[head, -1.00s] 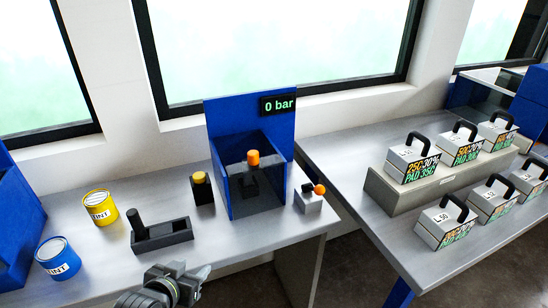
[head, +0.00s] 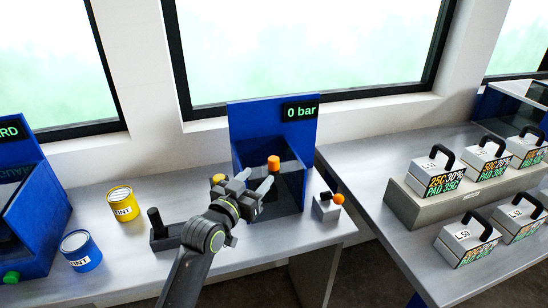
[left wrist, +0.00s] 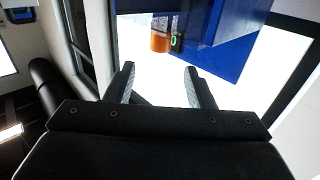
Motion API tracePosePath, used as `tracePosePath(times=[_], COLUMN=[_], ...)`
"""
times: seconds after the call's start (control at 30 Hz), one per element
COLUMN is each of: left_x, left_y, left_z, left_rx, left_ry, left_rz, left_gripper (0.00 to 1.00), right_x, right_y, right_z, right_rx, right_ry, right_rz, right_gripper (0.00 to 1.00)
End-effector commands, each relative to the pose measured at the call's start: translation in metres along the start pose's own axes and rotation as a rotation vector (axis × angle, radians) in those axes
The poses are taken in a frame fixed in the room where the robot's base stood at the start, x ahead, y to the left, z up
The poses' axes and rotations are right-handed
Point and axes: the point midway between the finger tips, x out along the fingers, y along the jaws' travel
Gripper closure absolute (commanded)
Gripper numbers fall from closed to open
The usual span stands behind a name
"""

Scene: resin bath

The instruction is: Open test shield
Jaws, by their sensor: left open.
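The blue test station (head: 245,125) with a "0 bar" display stands at the back of the left bench. Its dark see-through shield (head: 291,187) encloses the front, partly hidden by my arm. An orange knob (head: 273,162) shows at the station; the left wrist view also shows an orange cylinder (left wrist: 160,42) beyond the fingers. My left gripper (head: 256,181) is open and empty in front of the station, its fingers pointing towards the knob. I cannot tell whether it touches the shield. In the left wrist view the fingers (left wrist: 159,82) are spread apart. My right gripper is not in view.
A yellow tin (head: 123,204) and a blue tin (head: 80,250) stand at the left. A dark holder (head: 166,240) and a yellow-topped button (head: 218,180) are partly behind my arm. A small orange-ended lever box (head: 326,206) stands right of the station.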

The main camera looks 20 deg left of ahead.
Motion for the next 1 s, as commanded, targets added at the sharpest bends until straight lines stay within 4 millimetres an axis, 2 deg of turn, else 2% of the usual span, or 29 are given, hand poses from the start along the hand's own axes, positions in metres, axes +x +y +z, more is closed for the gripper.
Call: tracePosePath(times=[0.2, 0.5, 0.7, 1.0], left_x=[0.038, 0.080, 0.095, 0.099], left_y=[0.000, 0.000, 0.000, 0.000], left_z=[-0.002, -0.001, 0.000, 0.001], left_rx=[0.000, 0.000, 0.001, 0.001], left_ry=[0.000, -0.001, -0.001, -0.001], left_rz=[0.000, 0.000, 0.000, 0.000], left_gripper=[0.51, 0.51, 0.51, 0.51], right_x=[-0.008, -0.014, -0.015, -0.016], right_y=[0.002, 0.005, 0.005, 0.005], right_z=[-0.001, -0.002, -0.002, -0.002], right_rx=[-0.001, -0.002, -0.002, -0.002], right_ry=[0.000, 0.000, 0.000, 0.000], right_rz=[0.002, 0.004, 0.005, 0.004], right_gripper=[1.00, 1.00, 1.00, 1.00])
